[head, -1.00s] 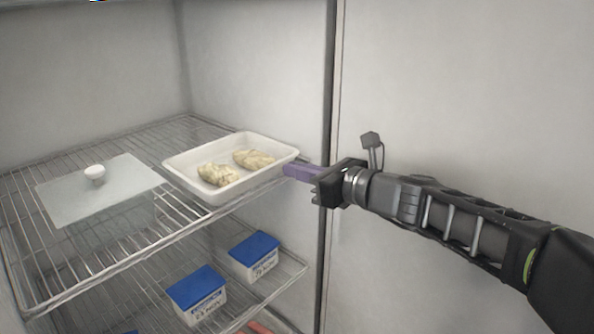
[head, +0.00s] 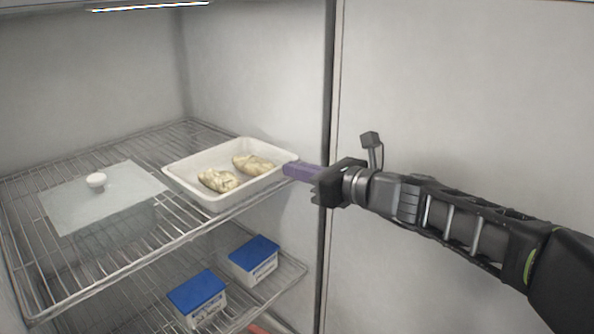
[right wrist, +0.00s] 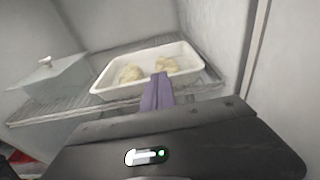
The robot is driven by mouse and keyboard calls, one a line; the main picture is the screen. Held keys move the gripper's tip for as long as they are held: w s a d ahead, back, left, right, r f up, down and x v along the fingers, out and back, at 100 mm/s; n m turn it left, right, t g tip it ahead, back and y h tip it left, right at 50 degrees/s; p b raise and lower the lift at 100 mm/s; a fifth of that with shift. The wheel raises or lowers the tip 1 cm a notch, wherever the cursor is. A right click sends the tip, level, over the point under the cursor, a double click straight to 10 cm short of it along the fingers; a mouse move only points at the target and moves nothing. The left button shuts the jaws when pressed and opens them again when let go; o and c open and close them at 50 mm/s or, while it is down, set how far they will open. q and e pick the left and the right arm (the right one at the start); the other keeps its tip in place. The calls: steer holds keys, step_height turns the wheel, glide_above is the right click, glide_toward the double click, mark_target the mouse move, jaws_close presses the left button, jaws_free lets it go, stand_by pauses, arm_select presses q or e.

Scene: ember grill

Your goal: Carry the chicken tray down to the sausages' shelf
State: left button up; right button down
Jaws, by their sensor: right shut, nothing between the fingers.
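The white chicken tray (head: 195,192) sits on the upper wire shelf at its right front corner, with two pale chicken pieces (head: 219,180) in it. My right gripper (head: 288,169) is shut and empty, its purple fingers at the tray's right end; I cannot tell whether they touch it. In the right wrist view the fingers (right wrist: 158,84) overlap the near side of the tray (right wrist: 118,90). On the lower shelf, something reddish (head: 262,328) shows at the bottom edge, too cut off to name. I see no sausages clearly. My left gripper is not in view.
A clear lidded container (head: 115,205) with a white knob stands left of the tray on the upper wire shelf (head: 70,288). Two blue-lidded tubs (head: 198,290) (head: 254,252) stand on the shelf below. The cabinet wall edge (head: 328,120) rises close behind the gripper.

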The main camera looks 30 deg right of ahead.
steer(key=shift+f, duration=0.1)
steer(key=v, duration=0.7)
steer(key=shift+s+b, duration=0.3)
steer(key=shift+s, duration=0.05)
steer(key=shift+d, duration=0.1)
